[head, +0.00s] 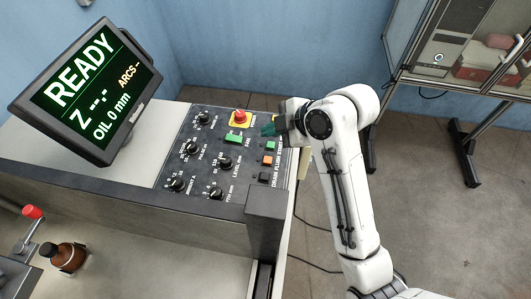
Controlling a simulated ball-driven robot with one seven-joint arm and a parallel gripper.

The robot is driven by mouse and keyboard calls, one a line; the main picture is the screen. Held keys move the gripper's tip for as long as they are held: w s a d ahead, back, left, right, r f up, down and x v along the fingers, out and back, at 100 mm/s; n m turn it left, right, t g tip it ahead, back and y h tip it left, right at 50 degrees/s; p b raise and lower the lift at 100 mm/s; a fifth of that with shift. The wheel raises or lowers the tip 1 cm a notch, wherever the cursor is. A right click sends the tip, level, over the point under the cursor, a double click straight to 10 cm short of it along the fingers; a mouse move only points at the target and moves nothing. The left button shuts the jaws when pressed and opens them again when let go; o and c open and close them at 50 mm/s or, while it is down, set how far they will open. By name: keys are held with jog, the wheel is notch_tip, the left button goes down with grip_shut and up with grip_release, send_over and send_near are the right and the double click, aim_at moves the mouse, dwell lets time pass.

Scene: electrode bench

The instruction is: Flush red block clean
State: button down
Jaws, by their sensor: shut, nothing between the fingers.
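My gripper (268,129) is at the upper right of the black control panel (206,167), with teal fingertips shut and empty. The fingertips are over the panel's edge beside the red mushroom button (240,116); I cannot tell whether they touch the panel. Below them is a column with a green button (270,146), an orange button (267,160) and a black button (264,177). Their printed labels are too small to read surely. A wider green button (234,138) sits left of them. I cannot make out a red block on the bench.
The monitor (84,92) reads READY, Z without a value and OIL 0 mm. Several black knobs (177,184) are on the panel. A brown bottle (67,257) and a red-knobbed lever (33,212) are at lower left. A cabinet (459,50) stands at upper right.

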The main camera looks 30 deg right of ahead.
jog(key=shift+f, duration=0.1)
jog(key=b, duration=0.7)
send_over(270, 161)
notch_tip(270, 161, down, 8)
jog(key=shift+r, duration=0.1)
jog(key=shift+f, duration=0.45)
jog(key=shift+f+b, duration=0.1)
jog(key=shift+b, duration=0.2)
dwell(1.2)
jog(key=shift+f, duration=0.3)
jog(key=shift+f+b, duration=0.35)
jog(key=shift+f, duration=0.1)
dwell(0.6)
jog(key=shift+r, duration=0.1)
jog(key=shift+r+p, duration=0.8)
jog(key=shift+p, duration=0.05)
jog(key=shift+r, duration=0.1)
